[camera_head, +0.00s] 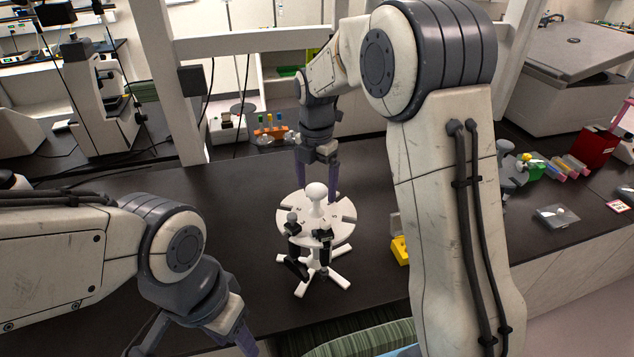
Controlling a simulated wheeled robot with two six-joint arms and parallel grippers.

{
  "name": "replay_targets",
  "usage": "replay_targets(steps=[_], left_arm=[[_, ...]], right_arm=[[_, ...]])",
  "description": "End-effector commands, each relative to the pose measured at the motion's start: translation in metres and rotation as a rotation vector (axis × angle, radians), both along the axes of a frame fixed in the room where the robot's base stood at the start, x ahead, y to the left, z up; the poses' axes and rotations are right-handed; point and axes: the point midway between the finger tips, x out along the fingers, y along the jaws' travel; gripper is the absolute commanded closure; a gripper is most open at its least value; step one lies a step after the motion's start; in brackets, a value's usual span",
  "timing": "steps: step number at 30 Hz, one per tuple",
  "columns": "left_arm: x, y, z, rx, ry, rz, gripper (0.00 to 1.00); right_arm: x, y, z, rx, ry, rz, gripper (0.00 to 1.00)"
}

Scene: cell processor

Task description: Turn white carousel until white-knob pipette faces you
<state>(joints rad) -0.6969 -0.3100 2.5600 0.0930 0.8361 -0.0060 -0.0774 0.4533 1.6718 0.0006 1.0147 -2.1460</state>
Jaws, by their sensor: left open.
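The white carousel (344,229) stands on the dark bench, with a round slotted top, a central white knob and splayed feet. Two dark pipettes hang on its near side. The left pipette (293,252) has a pale greyish knob and sits at the front left. The other pipette (324,253) has a dark top and sits near front centre. My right gripper (317,182) points down at the carousel's far side, its purple fingers apart; whether they touch it I cannot tell. My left gripper (203,345) is open at the bottom left, well apart from the carousel and partly cut off.
A yellow holder (400,250) stands right of the carousel, partly behind my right arm. A rack of coloured tubes (271,133) and a microscope (98,100) are further back. A red box (598,147) is at the right. The bench left of the carousel is clear.

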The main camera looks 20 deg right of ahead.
Motion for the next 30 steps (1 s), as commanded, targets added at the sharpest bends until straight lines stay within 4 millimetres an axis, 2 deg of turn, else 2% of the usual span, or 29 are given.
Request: replay_targets(steps=[5, 15, 19, 24, 30], left_arm=[[0.0, 0.0, -0.004, 0.0, 0.0, 0.0, 0.5], [0.0, 0.0, -0.02, 0.0, 0.0, 0.003, 0.5], [0.0, 0.0, -0.022, 0.0, 0.0, 0.004, 0.5], [0.0, 0.0, -0.023, 0.0, 0.0, 0.004, 0.5], [0.0, 0.0, -0.023, 0.0, 0.0, 0.004, 0.5]], right_arm=[[0.001, 0.0, 0.008, 0.0, -0.002, 0.0, 0.06], [0.001, 0.0, 0.072, 0.001, -0.006, 0.0, 0.06], [0.001, 0.0, 0.092, 0.0, -0.004, 0.0, 0.06], [0.0, 0.0, 0.104, 0.0, -0.001, 0.0, 0.06], [0.0, 0.0, 0.105, 0.0, 0.0, 0.0, 0.06]])
